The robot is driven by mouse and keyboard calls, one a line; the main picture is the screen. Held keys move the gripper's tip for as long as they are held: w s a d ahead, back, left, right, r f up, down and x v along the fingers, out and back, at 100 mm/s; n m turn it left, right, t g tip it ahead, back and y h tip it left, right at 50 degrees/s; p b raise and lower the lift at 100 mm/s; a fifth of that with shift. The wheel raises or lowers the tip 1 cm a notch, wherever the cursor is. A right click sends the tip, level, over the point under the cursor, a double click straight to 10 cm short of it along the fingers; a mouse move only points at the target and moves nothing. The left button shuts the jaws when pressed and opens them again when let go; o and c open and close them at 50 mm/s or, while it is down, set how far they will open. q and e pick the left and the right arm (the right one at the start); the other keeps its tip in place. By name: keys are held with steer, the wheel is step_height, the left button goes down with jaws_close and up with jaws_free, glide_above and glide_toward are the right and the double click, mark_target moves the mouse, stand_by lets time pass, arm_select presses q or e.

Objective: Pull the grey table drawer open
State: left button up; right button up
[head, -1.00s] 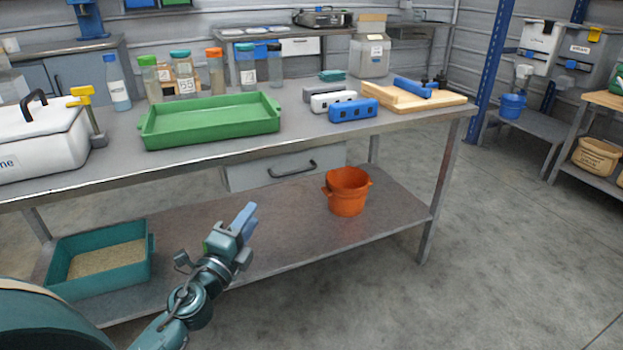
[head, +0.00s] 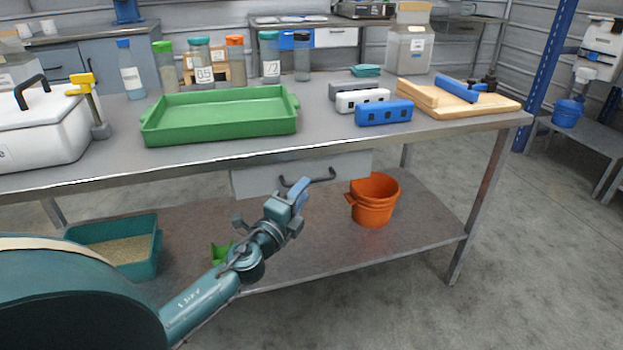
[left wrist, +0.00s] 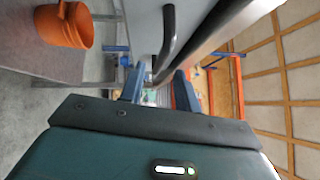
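The grey table drawer (head: 345,168) hangs under the worktop and looks shut. Its dark bar handle (head: 318,177) runs across the front. In the left wrist view the handle (left wrist: 168,42) lies ahead of the fingers, along the line of the gap between them. My left gripper (head: 299,193) is in front of the drawer, and its tips overlap the handle's left part in the head view. In the left wrist view its two blue fingers (left wrist: 157,82) stand apart with nothing held between them. Contact with the handle cannot be told. My right gripper is not in view.
An orange bucket (head: 374,201) stands on the lower shelf (head: 420,226), right of my left gripper. A teal bin (head: 155,250) stands on that shelf at left. A green tray (head: 218,120) and a blue block (head: 384,113) are on the worktop above. The floor at front right is clear.

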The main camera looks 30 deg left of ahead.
arm_select(q)
steer(key=shift+w+a+r, duration=0.1)
steer(key=shift+w+r, duration=0.05)
steer(key=shift+w, duration=1.1)
steer(key=shift+w+a+r, duration=0.1)
steer(key=shift+w+r, duration=0.05)
steer(key=shift+w, duration=1.1)
steer(key=shift+c, duration=0.4)
jaws_close()
